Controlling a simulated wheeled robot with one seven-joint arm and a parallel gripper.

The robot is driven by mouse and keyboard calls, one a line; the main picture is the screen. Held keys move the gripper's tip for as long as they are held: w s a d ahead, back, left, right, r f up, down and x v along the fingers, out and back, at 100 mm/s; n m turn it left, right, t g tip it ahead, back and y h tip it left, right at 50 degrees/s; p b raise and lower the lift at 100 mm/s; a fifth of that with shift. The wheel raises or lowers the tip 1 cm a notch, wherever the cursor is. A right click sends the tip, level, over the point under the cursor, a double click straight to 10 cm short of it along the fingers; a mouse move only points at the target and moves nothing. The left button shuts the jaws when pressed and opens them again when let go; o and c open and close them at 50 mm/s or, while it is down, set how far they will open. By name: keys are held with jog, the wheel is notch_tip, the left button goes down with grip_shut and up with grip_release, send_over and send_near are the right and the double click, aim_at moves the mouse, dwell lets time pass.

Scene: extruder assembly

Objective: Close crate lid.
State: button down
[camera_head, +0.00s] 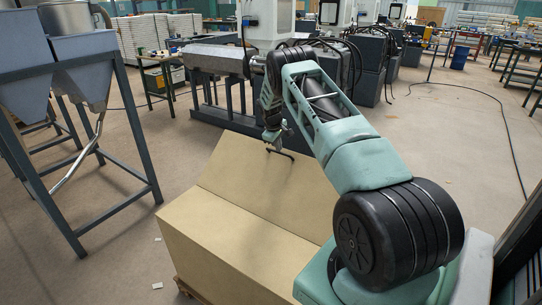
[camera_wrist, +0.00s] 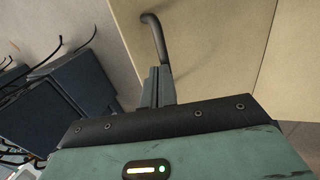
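The tan crate (camera_head: 225,262) stands on the floor in front of me. Its lid (camera_head: 240,172) is a tan panel that slants up from the crate, away from me; it also shows in the wrist view (camera_wrist: 215,50). A dark bent handle (camera_head: 285,154) sits on the lid near its far edge, and it shows in the wrist view (camera_wrist: 155,32). My gripper (camera_head: 275,140) is at this handle. In the wrist view its fingers (camera_wrist: 159,80) are close together, their tips at the handle's lower end. Whether the handle is between them or just behind them I cannot tell.
A grey machine bench (camera_head: 225,103) stands close behind the lid. Blue-grey hoppers on a dark frame (camera_head: 140,150) stand at the left. Dark cabinets (camera_head: 370,62) are further back, also at left in the wrist view. Floor (camera_head: 440,140) to the right is mostly clear, with a cable.

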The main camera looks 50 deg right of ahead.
jog(key=w+d+f+b, duration=0.1)
jog(key=d+f+b, duration=0.7)
jog(key=f+b, duration=0.2)
jog(key=shift+w+d+f+b, duration=0.15)
jog(key=shift+d+f+b, duration=0.2)
jog(key=shift+b, duration=0.55)
jog(key=shift+d+r, duration=0.1)
jog(key=shift+r, duration=0.1)
